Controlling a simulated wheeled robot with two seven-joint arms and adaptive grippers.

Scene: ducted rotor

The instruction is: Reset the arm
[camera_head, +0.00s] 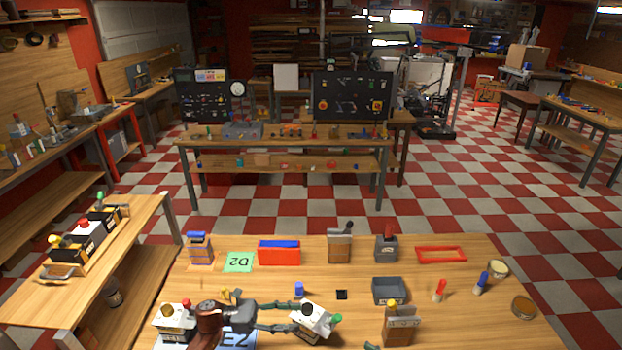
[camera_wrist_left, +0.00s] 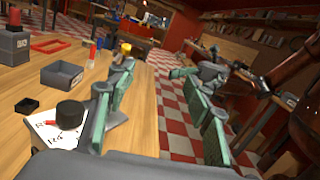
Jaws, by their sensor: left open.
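My left gripper (camera_head: 292,316) is low over the near left part of the wooden table (camera_head: 450,318) in the head view, its fingers pointing right. Its green-padded fingers stand apart in the left wrist view (camera_wrist_left: 158,72), with nothing between them but table edge and checkered floor behind. A white box with a black knob and a green knob (camera_head: 316,320) is close to the fingertips in the head view; I cannot tell whether they touch. A white labelled part with a black knob (camera_wrist_left: 68,118) is beside the left finger in the wrist view.
On the table are a grey bin (camera_head: 390,292), a red bin (camera_head: 279,254), a red frame (camera_head: 440,254), a green D2 card (camera_head: 239,262) and a wooden block with yellow knob (camera_head: 399,328). Another white box (camera_head: 172,318) stands left of my wrist. A side bench (camera_head: 75,290) is at left.

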